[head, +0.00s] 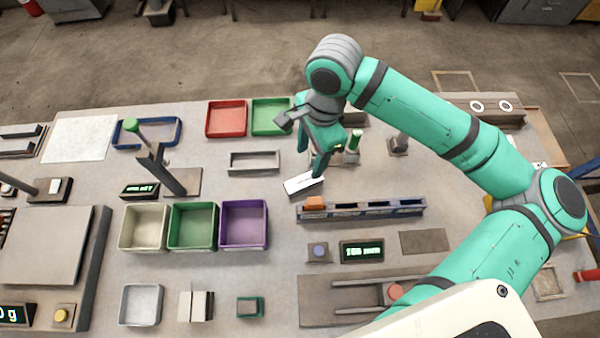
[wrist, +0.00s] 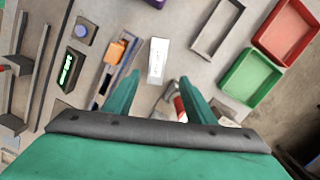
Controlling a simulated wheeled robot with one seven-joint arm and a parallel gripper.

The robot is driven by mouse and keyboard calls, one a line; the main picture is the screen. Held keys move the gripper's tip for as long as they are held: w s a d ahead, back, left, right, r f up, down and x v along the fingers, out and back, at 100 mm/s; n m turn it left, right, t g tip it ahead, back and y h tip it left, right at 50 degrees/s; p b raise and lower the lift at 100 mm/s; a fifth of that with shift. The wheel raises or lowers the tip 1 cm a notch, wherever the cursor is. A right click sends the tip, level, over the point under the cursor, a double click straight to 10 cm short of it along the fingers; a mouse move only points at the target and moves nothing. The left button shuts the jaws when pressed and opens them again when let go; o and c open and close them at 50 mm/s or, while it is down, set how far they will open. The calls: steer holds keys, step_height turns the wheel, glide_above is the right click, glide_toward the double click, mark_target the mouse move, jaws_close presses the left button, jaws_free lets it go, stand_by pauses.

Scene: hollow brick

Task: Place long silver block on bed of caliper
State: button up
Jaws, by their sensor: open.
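A pale, long silver block (head: 304,183) lies on the table just below my gripper. It also shows in the wrist view (wrist: 157,60), ahead of and between my fingers, touching neither as far as I can see. My gripper (head: 313,163) is open and empty; its fingers show in the wrist view (wrist: 158,90). What looks like the caliper (head: 320,312) is a dark base with grey rails at the front right, partly hidden by my arm. Its green readout (head: 362,251) seems to say 100 mm.
A slotted rack (head: 360,209) with an orange block (head: 313,203) stands between the silver block and the caliper. An empty grey tray (head: 254,162) lies left of the silver block. Purple (head: 244,241), red (head: 226,119) and green (head: 271,117) bins stand nearby.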

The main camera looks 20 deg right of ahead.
mark_target(304, 181)
steer(key=f, duration=0.3)
steer(key=shift+s+a+f, duration=0.2)
steer(key=shift+s+f, duration=0.05)
steer(key=shift+f, duration=0.15)
steer(key=f, duration=0.2)
steer(key=a+f, duration=0.1)
steer(key=f, duration=0.2)
steer(key=shift+s, duration=0.2)
jaws_close()
